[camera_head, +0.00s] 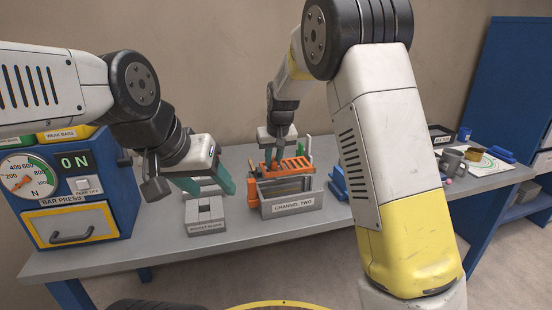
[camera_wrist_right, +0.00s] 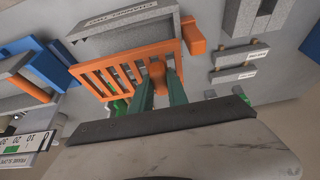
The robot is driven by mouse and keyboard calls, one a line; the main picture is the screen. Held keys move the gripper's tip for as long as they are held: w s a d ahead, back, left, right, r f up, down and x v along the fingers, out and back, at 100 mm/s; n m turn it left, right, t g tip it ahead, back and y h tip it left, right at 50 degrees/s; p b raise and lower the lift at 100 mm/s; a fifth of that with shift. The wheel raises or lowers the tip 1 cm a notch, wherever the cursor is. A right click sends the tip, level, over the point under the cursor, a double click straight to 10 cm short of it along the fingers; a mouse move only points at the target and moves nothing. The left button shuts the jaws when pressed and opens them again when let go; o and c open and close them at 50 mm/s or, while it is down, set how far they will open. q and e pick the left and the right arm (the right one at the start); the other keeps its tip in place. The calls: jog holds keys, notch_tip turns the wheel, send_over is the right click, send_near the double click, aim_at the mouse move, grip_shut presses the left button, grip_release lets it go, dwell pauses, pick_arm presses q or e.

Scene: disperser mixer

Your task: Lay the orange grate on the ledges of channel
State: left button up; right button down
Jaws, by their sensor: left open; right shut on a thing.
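The orange grate (camera_head: 294,165) is slotted and sits at the grey channel labelled CHANNEL TWO (camera_head: 292,206) on the bench. In the right wrist view the grate (camera_wrist_right: 115,76) lies beside the channel's grey labelled wall (camera_wrist_right: 118,18). My right gripper (camera_head: 275,161) is shut on the grate's orange knob, with its teal fingers on either side of it in the wrist view (camera_wrist_right: 158,82). I cannot tell whether the grate touches the ledges, which are hidden. My left gripper (camera_head: 207,183) is open and empty, left of the channel above a grey block.
The grey block (camera_head: 205,214) stands left of the channel. An orange piece (camera_head: 252,190) is at the channel's left end. A blue bar press (camera_head: 75,190) stands at the far left. Blue parts (camera_head: 338,184) lie right of the channel, and my right arm crosses in front.

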aim_at(276, 172)
jog(key=shift+f, duration=2.9)
jog(key=shift+f, duration=1.75)
jog(key=c, duration=1.2)
grip_release()
jog(key=shift+v, duration=3.9)
jog(key=shift+d, duration=0.1)
